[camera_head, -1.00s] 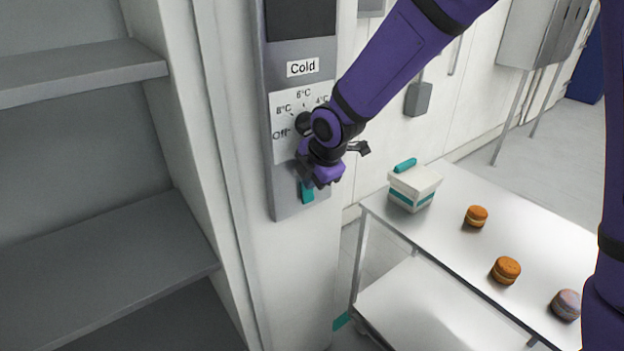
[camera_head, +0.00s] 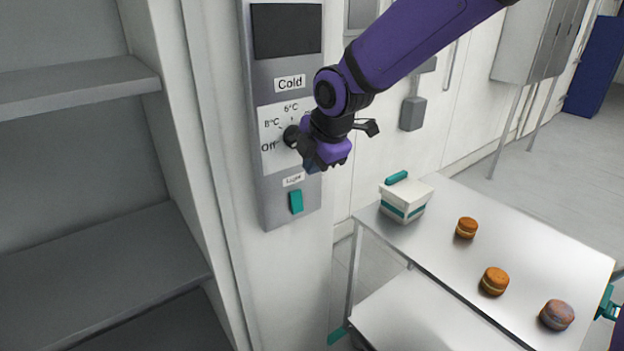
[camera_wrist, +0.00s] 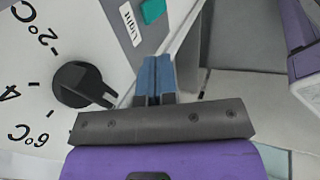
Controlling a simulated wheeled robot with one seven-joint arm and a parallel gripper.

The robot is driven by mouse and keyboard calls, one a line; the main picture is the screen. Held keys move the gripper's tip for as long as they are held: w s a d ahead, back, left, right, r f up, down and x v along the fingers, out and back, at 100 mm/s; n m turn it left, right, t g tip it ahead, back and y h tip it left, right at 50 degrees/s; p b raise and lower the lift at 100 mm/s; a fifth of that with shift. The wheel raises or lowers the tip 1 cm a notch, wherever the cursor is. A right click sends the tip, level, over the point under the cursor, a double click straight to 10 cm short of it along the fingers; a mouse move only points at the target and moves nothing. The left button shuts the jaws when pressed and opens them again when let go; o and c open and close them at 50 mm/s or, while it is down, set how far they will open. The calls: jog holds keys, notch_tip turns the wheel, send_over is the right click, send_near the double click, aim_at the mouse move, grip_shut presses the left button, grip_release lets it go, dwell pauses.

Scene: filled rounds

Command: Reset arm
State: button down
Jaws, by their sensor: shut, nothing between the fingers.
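My gripper (camera_wrist: 157,80) is shut and empty, with its blue fingers together in the wrist view. In the head view my purple arm reaches in from the upper right, and my gripper (camera_head: 312,165) is in front of the panel's right edge, its fingertips mostly hidden behind the wrist. The black dial (camera_head: 291,136) on the cold panel (camera_head: 286,60) is just left of my gripper; it also shows in the wrist view (camera_wrist: 82,84), apart from the fingers. The teal light switch (camera_head: 296,201) is below the dial and shows near the top of the wrist view (camera_wrist: 152,11).
A steel cart (camera_head: 450,215) on the right holds a white and teal box (camera_head: 406,200) and three filled rounds, orange (camera_head: 466,227), orange (camera_head: 494,281) and purplish (camera_head: 557,314). Grey shelves (camera_head: 90,250) stand left of the panel. Open floor lies at the far right.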

jog(key=shift+s+r, duration=0.1)
jog(key=shift+r, duration=0.6)
jog(key=s+d+r+m+h, duration=0.1)
jog(key=s+d+r+m, duration=0.2)
jog(key=d+m, duration=0.15)
jog(key=s+d+r+m+t+h, duration=0.1)
jog(key=s+d+r+m, duration=0.2)
jog(key=d, duration=0.3)
jog(key=s+d+r+m, duration=0.2)
jog(key=s+d+m, duration=0.15)
jog(key=d, duration=0.25)
jog(key=s+d+r+m, duration=0.1)
jog(key=s+d+m, duration=1)
jog(key=s+m, duration=0.2)
jog(key=s, duration=0.2)
jog(key=shift+s+r+m+h, duration=0.3)
jog(key=shift+r+m+h, duration=0.05)
jog(key=shift+m+h, duration=0.05)
jog(key=shift+d, duration=0.15)
